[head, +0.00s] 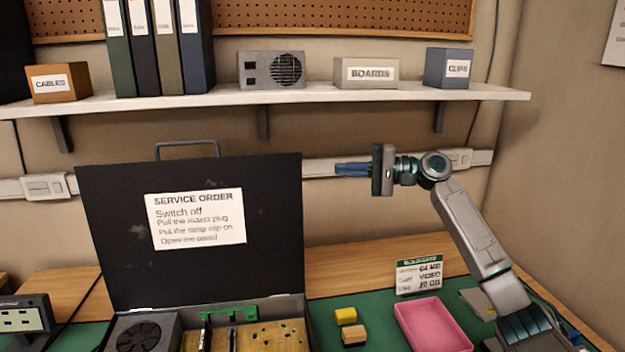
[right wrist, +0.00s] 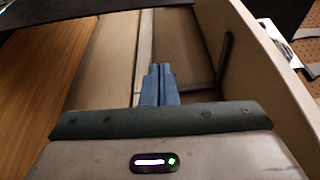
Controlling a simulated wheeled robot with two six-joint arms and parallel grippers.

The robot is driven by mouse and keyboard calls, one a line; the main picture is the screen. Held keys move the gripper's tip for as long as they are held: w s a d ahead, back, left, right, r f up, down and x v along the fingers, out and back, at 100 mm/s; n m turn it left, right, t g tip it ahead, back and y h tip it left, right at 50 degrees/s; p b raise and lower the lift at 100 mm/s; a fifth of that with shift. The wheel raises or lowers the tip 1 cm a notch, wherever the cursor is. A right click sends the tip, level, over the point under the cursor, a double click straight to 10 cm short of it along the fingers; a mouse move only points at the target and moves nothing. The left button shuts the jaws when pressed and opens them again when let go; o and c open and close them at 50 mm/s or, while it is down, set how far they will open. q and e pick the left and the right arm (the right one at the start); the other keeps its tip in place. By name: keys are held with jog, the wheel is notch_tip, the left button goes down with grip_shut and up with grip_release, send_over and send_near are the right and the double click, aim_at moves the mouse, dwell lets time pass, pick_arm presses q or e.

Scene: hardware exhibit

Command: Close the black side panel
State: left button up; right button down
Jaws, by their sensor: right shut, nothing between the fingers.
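The black side panel (head: 120,230) stands raised, nearly upright, behind the open case, with a white "SERVICE ORDER" sheet (head: 196,219) on its face. The open case shows a fan (head: 138,335) and a tan circuit board (head: 262,338) below the panel. My right gripper (head: 338,170) is shut and empty, its blue fingers pointing left. It is to the right of the panel's upper right edge, apart from it in the picture. In the right wrist view the closed fingers (right wrist: 158,85) show with nothing between them, and a dark edge crosses the top left. My left gripper is not in view.
A white shelf (head: 300,97) with boxes and binders runs above the panel. On the green mat (head: 333,308) are a pink tray (head: 432,325), a yellow block (head: 345,316), a wooden block (head: 353,335) and a spec card (head: 419,275). A small meter (head: 25,316) stands at left.

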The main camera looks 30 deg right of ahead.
jog(key=w+a+p, duration=0.1)
jog(key=a+p, duration=0.5)
jog(key=a, duration=0.3)
jog(key=shift+w+r, duration=0.25)
jog(key=shift+w, duration=0.1)
jog(key=shift+a, duration=0.1)
